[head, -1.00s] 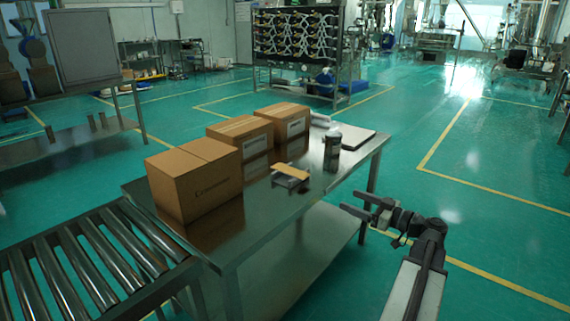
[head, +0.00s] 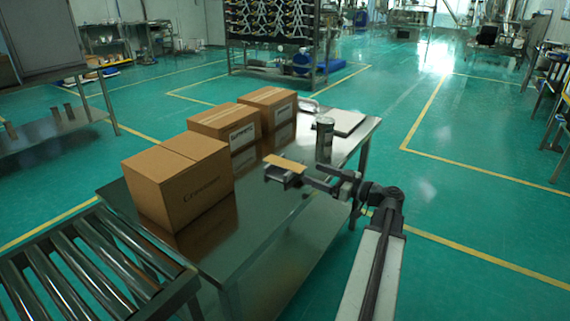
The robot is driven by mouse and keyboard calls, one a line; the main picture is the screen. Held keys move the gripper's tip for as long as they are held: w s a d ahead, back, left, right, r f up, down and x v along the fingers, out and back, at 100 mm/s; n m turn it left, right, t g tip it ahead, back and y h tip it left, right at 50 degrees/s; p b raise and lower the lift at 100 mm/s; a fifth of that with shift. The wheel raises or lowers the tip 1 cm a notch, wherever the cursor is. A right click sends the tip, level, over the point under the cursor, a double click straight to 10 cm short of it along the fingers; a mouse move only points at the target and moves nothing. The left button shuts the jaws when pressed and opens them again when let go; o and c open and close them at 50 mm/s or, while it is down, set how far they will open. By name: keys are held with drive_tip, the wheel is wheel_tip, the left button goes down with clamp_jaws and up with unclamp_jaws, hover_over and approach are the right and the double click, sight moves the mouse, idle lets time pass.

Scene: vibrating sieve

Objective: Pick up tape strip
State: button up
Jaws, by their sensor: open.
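A flat tan strip (head: 285,163), which looks like the tape strip, lies on top of a small dark stand (head: 284,178) on the steel table. My gripper (head: 320,178) is open and close to the right side of the stand, its fingers pointing left over the table's right edge. A gap shows between the fingertips and the strip. The fingers look empty. Whether the near finger touches the stand cannot be told from this view.
The steel table (head: 262,240) carries several cardboard boxes (head: 178,180) to the left of the stand. A dark cylindrical container (head: 324,139) stands just behind my gripper, and a white flat object (head: 347,121) lies at the far end. A roller conveyor (head: 90,270) adjoins the table's near left.

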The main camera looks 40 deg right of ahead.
sight(303, 169)
drive_tip(key=x, duration=0.4)
drive_tip(key=shift+w, duration=0.25)
drive_tip(key=c, duration=1.4)
drive_tip(key=shift+r+p, duration=0.5)
wheel_tip(303, 169, up, 3)
drive_tip(key=p, duration=0.3)
drive_tip(key=shift+r, duration=0.1)
drive_tip(key=s+d+p, duration=0.1)
drive_tip(key=s+d, duration=0.9)
drive_tip(key=d, duration=0.2)
drive_tip(key=shift+s+r, duration=0.4)
